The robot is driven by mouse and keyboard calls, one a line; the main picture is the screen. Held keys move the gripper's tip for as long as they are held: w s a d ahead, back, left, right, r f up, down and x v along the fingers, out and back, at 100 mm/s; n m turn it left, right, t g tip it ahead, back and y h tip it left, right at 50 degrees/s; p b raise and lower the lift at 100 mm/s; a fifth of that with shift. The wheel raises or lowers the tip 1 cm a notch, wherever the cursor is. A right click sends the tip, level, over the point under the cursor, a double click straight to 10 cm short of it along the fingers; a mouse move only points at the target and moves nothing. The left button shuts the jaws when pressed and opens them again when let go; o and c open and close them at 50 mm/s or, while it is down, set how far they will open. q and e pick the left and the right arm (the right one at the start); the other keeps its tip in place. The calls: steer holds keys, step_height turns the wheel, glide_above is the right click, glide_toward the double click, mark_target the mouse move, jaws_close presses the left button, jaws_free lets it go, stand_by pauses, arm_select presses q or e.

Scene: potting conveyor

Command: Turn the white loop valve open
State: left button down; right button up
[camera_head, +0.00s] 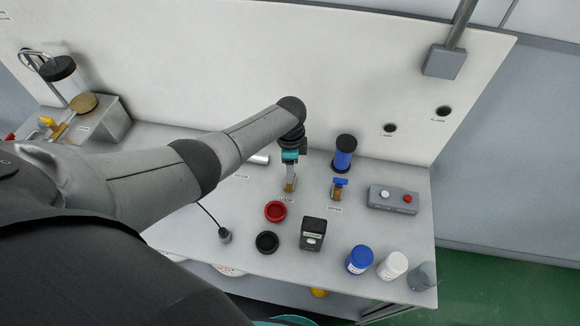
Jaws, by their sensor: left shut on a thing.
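My left arm reaches in from the left, and my left gripper (290,168) points down over the bench. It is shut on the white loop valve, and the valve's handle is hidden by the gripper. The valve's brass body (290,184) shows just below the gripper, standing on the bench behind a small label. How far the handle is turned cannot be seen. My right gripper is not in view.
A blue-handled valve (339,187) stands right of the gripper, before a blue cylinder (343,155). A grey button box (393,199) is farther right. A red ring (275,211), a black ring (267,242) and a black device (313,233) lie in front.

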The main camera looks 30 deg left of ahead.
arm_select(q)
steer(key=shift+m, duration=1)
steer(key=shift+c, duration=1.5)
jaws_free()
steer(key=shift+r, duration=0.1)
step_height(320, 180, up, 15)
steer(key=p, duration=0.3)
steer(key=shift+s, duration=0.1)
